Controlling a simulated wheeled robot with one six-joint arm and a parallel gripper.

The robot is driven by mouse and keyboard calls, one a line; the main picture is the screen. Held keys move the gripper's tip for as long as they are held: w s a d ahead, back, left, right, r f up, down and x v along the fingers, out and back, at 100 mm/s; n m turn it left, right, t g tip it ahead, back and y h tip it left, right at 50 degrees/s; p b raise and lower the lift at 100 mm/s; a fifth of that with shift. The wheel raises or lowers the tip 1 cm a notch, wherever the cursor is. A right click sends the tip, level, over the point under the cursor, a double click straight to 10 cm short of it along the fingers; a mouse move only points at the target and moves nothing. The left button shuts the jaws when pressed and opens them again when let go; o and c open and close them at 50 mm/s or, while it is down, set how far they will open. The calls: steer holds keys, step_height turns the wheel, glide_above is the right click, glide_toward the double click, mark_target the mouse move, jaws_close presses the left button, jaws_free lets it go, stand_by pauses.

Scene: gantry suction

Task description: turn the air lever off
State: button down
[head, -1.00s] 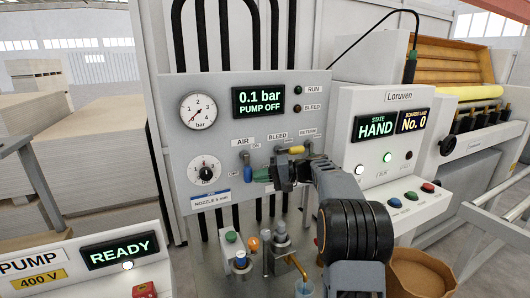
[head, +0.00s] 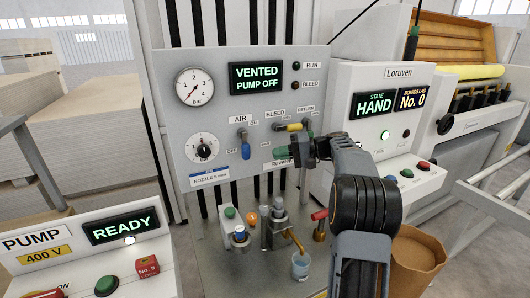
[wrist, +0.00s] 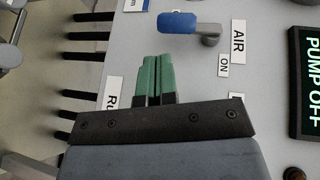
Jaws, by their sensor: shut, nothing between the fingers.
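The air lever (head: 246,151) has a blue handle and sits under the AIR label on the grey panel (head: 220,110). Its handle hangs down from its pivot, away from the ON mark above right. In the wrist view the blue handle (wrist: 178,23) is at the top, beyond my fingertips and apart from them. My gripper (head: 279,153), with green fingers, is shut and empty to the right of the handle. Its green fingers also show shut in the wrist view (wrist: 153,78). The display (head: 256,78) reads VENTED, PUMP OFF.
A yellow-handled lever (head: 292,127) sits close above my gripper on the same panel. A round gauge (head: 194,87) and a dial (head: 203,148) are at left. Below stand several small fittings and a cup (head: 300,266). A control box (head: 385,110) is at right.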

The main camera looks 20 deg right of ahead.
steer(key=f+v, duration=0.1)
steer(key=v, duration=0.6)
steer(key=shift+d+f+b, duration=0.2)
steer(key=shift+b, duration=0.1)
